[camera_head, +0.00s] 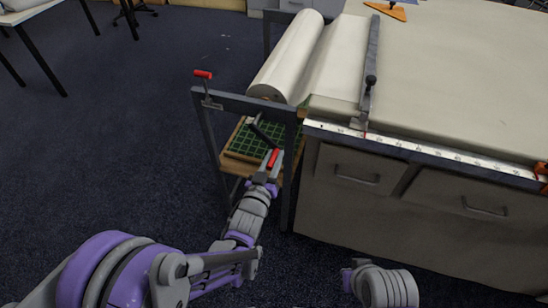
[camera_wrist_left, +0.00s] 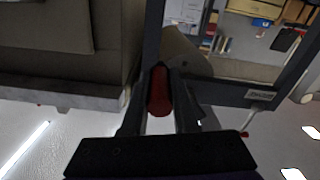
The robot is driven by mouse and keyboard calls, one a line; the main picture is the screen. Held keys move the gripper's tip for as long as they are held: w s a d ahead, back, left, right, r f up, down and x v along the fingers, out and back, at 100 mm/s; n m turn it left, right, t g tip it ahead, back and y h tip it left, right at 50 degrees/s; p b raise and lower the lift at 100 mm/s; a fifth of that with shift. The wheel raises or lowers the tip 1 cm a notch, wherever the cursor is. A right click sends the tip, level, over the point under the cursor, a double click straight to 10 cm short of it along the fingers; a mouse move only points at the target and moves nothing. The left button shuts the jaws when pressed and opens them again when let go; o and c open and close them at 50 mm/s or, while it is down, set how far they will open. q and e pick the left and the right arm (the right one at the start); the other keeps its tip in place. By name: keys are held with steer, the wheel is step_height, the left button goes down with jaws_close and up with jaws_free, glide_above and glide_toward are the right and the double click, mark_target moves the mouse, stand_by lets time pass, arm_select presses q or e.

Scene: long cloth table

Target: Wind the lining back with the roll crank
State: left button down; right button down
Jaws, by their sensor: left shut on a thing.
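The pale lining roll (camera_head: 287,58) lies in a dark metal frame (camera_head: 243,103) at the table's left end. The lining (camera_head: 335,65) runs from the roll toward the table top. My left gripper (camera_head: 273,161) is shut on the red grip of the roll crank (camera_head: 264,133), below the frame's front bar. The left wrist view shows the red crank grip (camera_wrist_left: 160,92) between the two fingers of the left gripper (camera_wrist_left: 159,105). On the right only a piece of my right arm shows; its gripper is not visible.
A second red-tipped lever (camera_head: 203,75) stands at the frame's left corner. A green gridded board (camera_head: 243,142) lies on a wooden shelf under the roll. A dark bar (camera_head: 371,60) crosses the cloth table (camera_head: 465,75). Drawers face me.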

stand_by(0.9)
arm_select(q)
step_height(320, 180, up, 7)
steer(key=d+n+p, duration=0.2)
steer(key=n, duration=0.5)
steer(key=shift+s+d+r+n+p, duration=0.2)
steer(key=shift+s+d+n+p, duration=0.1)
steer(key=shift+s+n, duration=0.15)
stand_by(0.4)
steer(key=c, duration=0.7)
jaws_free()
